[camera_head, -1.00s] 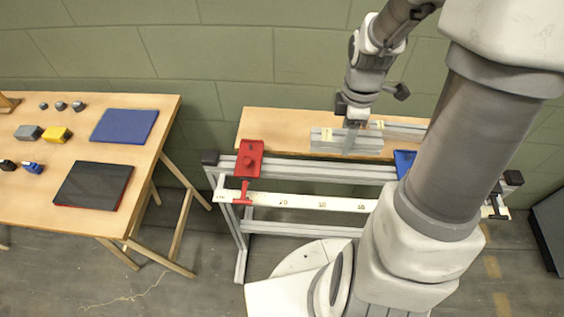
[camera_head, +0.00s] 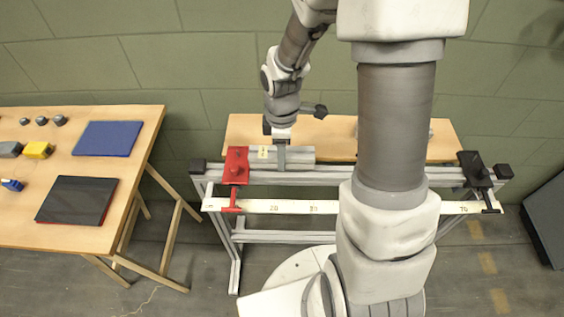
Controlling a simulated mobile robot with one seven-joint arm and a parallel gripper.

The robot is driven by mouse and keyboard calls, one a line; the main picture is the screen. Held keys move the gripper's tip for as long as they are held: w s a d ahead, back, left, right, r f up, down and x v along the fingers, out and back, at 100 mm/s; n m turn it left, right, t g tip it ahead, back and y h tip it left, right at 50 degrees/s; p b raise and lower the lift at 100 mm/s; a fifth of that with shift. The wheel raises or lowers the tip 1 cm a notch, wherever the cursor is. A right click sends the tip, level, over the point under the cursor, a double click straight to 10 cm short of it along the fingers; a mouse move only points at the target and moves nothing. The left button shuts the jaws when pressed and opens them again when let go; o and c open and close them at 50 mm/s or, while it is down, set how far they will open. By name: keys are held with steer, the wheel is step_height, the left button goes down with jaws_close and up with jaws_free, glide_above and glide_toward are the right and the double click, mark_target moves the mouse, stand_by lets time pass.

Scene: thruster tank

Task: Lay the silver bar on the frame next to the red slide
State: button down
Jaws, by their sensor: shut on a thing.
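The silver bar (camera_head: 301,154) is a grey metal piece with a small yellow-marked label near its left end. My gripper (camera_head: 281,160) is shut on it around the middle. The bar lies level along the frame's length, just right of the red slide (camera_head: 236,163). Its left end is very near the slide; I cannot tell if they touch. The bar overlaps the back edge of the frame's grey top rail (camera_head: 330,177) in the picture; I cannot tell if it rests there.
A wooden bench (camera_head: 245,127) stands behind the frame. A black slide (camera_head: 475,168) sits at the frame's right end. A white scale strip (camera_head: 255,206) runs along the front. My arm hides the frame's middle right. Another table (camera_head: 137,190) with blocks and pads is at left.

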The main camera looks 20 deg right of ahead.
steer(key=shift+f+b, duration=0.35)
steer(key=shift+f, duration=1.45)
steer(key=shift+f, duration=0.15)
steer(key=shift+c, duration=1.6)
jaws_free()
step_height(320, 180, up, 12)
steer(key=p, duration=0.2)
steer(key=shift+r+p, duration=0.2)
steer(key=shift+p, duration=0.15)
steer(key=s+r+m+t, duration=0.5)
steer(key=s+r+m, duration=0.9)
steer(key=r, duration=0.3)
steer(key=shift+r+t, duration=0.3)
